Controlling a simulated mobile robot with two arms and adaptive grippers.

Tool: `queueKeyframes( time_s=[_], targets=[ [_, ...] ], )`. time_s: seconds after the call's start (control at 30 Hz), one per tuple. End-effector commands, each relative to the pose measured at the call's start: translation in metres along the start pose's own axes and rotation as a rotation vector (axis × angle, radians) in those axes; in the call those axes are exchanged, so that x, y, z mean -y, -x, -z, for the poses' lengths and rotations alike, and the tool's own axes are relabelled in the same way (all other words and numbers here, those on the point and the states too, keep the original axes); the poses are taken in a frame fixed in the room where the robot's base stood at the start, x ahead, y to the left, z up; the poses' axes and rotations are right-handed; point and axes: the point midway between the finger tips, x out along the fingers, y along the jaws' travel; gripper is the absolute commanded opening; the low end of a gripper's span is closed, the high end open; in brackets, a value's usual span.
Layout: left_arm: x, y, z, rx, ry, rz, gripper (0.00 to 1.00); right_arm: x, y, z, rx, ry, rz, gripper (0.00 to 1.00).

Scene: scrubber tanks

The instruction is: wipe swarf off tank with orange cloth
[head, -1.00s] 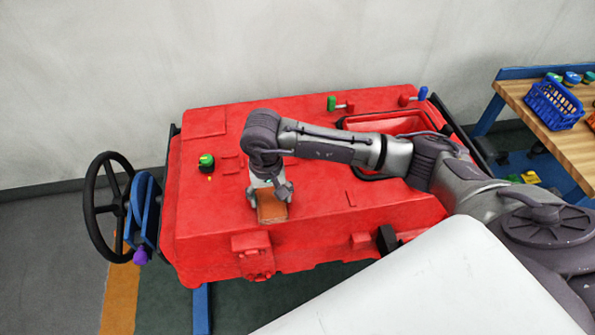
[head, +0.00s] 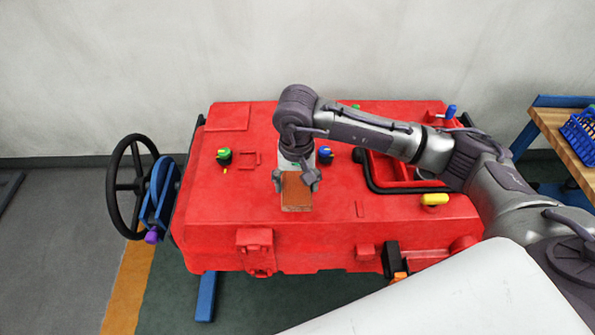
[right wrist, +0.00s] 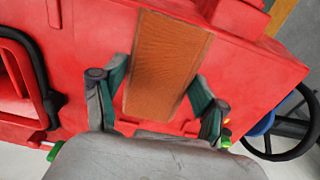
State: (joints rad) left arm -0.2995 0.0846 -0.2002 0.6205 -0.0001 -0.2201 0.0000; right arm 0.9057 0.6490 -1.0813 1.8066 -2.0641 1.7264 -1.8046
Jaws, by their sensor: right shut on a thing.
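The red tank (head: 330,235) fills the middle of the head view. My right gripper (head: 297,184) is over the middle of its top, shut on the orange cloth (head: 297,194), a flat brownish-orange block between the two fingers. In the right wrist view the cloth (right wrist: 165,65) lies between the fingertips (right wrist: 160,80), with the red tank (right wrist: 265,65) behind it. I cannot tell whether the cloth touches the tank top. I cannot make out any swarf. My left gripper is not in view.
A green knob (head: 224,155) and a blue knob (head: 325,154) stand on the tank top. A black handwheel (head: 130,187) is at the left. A black-rimmed opening (head: 385,170) and yellow handle (head: 434,199) are at the right. A bench with a blue basket (head: 582,132) stands far right.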

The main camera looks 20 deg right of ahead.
Motion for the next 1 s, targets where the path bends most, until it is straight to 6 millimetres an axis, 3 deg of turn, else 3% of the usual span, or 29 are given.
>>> queueKeyframes(
  time_s=[0.33, 1.0],
  targets=[
    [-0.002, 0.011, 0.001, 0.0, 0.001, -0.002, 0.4, 0.001, 0.028, 0.002, -0.001, -0.012, 0.0, 0.39],
    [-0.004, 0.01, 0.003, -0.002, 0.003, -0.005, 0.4, -0.004, 0.021, -0.004, 0.001, 0.003, -0.004, 0.39]
  ],
)
